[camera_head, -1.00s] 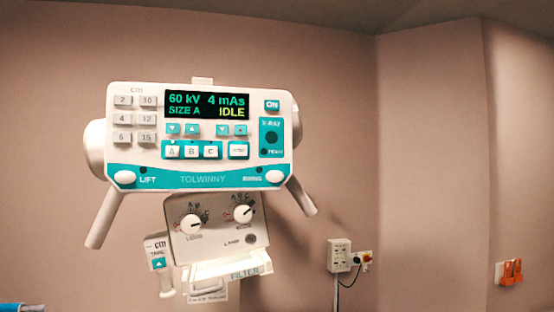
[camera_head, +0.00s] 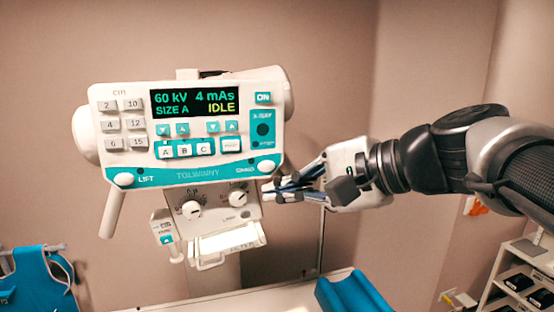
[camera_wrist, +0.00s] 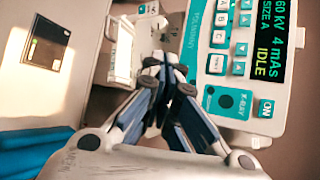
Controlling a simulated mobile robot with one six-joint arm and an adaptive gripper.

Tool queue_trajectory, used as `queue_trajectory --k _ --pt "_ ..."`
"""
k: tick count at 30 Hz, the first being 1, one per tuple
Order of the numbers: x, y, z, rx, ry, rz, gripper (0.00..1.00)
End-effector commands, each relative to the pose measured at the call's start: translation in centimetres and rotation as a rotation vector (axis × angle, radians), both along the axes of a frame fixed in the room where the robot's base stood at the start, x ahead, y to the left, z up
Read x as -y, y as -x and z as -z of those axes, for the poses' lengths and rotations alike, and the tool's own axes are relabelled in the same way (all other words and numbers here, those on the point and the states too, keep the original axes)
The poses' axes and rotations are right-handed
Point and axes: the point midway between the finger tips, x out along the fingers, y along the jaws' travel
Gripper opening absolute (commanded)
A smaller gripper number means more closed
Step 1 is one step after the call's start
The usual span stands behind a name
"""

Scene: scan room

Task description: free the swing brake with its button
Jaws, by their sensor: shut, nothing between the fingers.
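The white control panel (camera_head: 130,160) faces me with a teal band along its bottom edge. A round white button (camera_head: 266,166) is at the band's right end, beside a small label that seems to read SWING. A matching button (camera_head: 123,179) is at the left end, by the word LIFT. My gripper (camera_head: 270,190) is shut and empty. In the head view its tips appear just below the right button; I cannot tell if they touch. In the wrist view the closed fingers (camera_wrist: 172,82) overlap the panel's corner and hide that button. The display (camera_head: 192,102) reads 60 kV, 4 mAs, SIZE A, IDLE.
Below the panel is a box with two white knobs (camera_head: 191,209) and a white filter tray (camera_head: 228,243), close to my fingers. A handle (camera_head: 112,212) hangs at the left. Blue padded things stand at lower left (camera_head: 38,280) and lower middle (camera_head: 350,294). A shelf (camera_head: 515,280) is at right.

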Motion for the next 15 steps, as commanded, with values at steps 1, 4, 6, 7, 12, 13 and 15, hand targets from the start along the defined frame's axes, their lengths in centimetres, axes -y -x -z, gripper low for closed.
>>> queue_trajectory --k 1,4,6,7,12,13,15 --pt "0.0 0.0 0.1 -0.001 0.001 0.000 0.00" --pt "0.0 0.0 0.1 0.000 0.002 0.000 0.00" --pt "0.0 0.0 0.1 0.000 0.002 0.000 0.00" --pt "0.0 -0.1 0.1 0.000 0.002 0.000 0.00" --pt "-0.4 -1.2 0.1 -0.003 0.002 -0.003 0.00" --pt "-0.5 -1.6 0.0 -0.003 0.002 -0.003 0.00" --pt "-0.8 -2.5 0.0 -0.003 0.002 -0.002 0.00"
